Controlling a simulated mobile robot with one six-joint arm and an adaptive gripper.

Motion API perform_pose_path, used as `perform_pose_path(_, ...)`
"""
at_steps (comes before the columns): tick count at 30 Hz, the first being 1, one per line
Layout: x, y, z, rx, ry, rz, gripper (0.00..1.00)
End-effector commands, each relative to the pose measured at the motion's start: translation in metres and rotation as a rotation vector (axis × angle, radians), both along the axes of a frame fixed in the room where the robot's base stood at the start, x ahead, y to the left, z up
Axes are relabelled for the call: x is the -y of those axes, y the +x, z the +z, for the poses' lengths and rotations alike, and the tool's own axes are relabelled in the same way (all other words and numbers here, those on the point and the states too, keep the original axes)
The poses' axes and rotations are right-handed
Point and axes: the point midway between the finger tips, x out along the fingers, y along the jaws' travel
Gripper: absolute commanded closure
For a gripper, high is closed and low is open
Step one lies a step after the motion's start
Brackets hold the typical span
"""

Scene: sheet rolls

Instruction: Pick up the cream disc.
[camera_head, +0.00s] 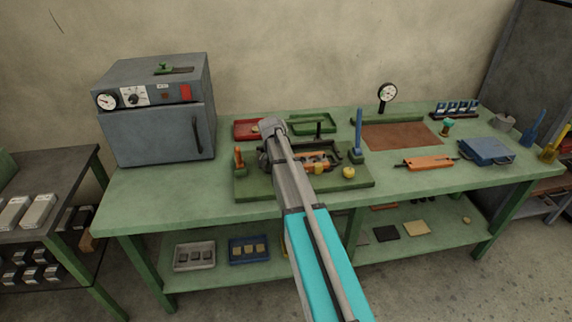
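A small cream piece (255,128) shows at the red tray (243,134) on the green workbench, partly hidden by my arm; it may be the cream disc, but it is too small to tell. Another small, rounded, cream-tan piece (467,220) lies on the lower shelf at the right. My arm reaches up over the bench's front edge. My gripper (264,160) is at its far end, over the left part of the dark green board (250,188), in front of the red tray. Its fingers are mostly hidden, and I see nothing clearly held.
A grey oven (160,135) stands at the left. The board bears a black frame, orange parts, a blue post (358,130) and a yellow knob (348,173). A green tray (314,123) lies behind; a blue case (486,150) is right. The bench's front left is clear.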

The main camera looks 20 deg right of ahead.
Motion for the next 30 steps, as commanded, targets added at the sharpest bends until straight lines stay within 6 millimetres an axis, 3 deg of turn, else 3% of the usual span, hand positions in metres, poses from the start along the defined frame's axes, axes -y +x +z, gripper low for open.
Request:
perform_pose_path(15, -0.0003, 0.0, 0.0003, 0.0, 0.0, 0.001, 0.0)
perform_pose_path(27, -0.0002, 0.0, 0.0004, 0.0, 0.0, 0.0, 0.75)
perform_pose_path(30, -0.0001, 0.0, 0.0003, 0.0, 0.0, 0.0, 0.76)
